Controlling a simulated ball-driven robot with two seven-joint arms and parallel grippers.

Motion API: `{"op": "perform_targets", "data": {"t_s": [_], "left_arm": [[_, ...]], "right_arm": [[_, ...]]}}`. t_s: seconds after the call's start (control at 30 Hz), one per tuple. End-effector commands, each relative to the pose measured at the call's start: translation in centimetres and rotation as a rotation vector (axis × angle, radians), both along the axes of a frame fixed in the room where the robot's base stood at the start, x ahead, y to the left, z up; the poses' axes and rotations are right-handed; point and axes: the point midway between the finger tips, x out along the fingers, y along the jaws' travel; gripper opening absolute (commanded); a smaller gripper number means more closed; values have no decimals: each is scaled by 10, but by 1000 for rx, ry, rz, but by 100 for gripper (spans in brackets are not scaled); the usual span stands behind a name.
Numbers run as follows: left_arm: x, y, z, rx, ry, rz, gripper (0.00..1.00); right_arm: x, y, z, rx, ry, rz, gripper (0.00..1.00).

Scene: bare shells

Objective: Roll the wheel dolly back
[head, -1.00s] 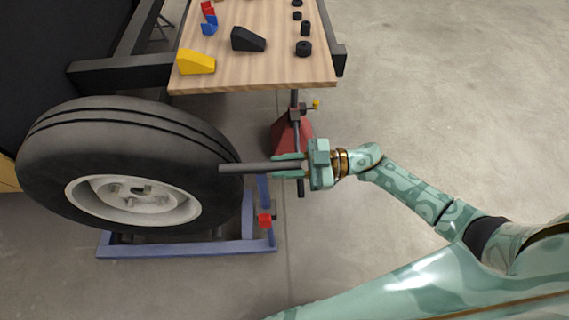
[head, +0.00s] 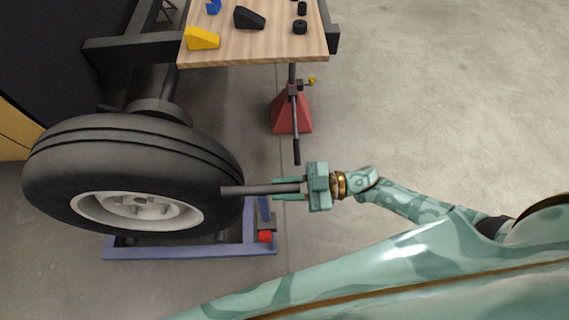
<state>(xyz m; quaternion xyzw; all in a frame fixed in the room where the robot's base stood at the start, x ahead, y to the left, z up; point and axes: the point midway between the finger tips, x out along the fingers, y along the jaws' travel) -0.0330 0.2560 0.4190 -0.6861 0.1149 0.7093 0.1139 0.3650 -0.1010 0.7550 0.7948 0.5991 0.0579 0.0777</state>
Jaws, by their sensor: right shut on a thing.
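The wheel dolly is a low blue frame (head: 190,252) on the floor at the lower left of the head view. A big black tyre (head: 125,150) with a pale rim (head: 138,210) stands upright on it and hides much of the frame. A dark grey bar handle (head: 245,190) sticks out beside the tyre's right side. My right gripper (head: 290,190) is shut on the right end of this handle. A red piece (head: 265,236) sits at the frame's right side. My left gripper is not in view.
A wooden bench top (head: 250,50) with a yellow wedge chock (head: 202,38) and a black chock (head: 249,17) is at the top. A red jack stand (head: 290,110) stands below it. A dark hub (head: 160,106) shows behind the tyre. Floor to the right is clear.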

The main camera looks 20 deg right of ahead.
Motion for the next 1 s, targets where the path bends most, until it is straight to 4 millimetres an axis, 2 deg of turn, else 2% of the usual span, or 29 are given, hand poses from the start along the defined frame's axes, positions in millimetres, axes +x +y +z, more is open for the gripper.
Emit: {"op": "perform_targets", "data": {"t_s": [0.03,0.2,0.4,0.6,0.97,1.0], "left_arm": [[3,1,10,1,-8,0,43],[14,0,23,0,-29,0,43],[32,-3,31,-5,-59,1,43],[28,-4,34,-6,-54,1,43],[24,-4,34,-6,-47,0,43],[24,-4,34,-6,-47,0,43]], "right_arm": [[-15,4,5,-2,1,5,0],[-54,15,4,-2,-1,4,0],[-83,24,2,-1,-2,3,0],[-95,27,1,0,-3,2,0],[-98,28,0,0,0,5,0],[-98,28,0,0,1,5,35]]}}
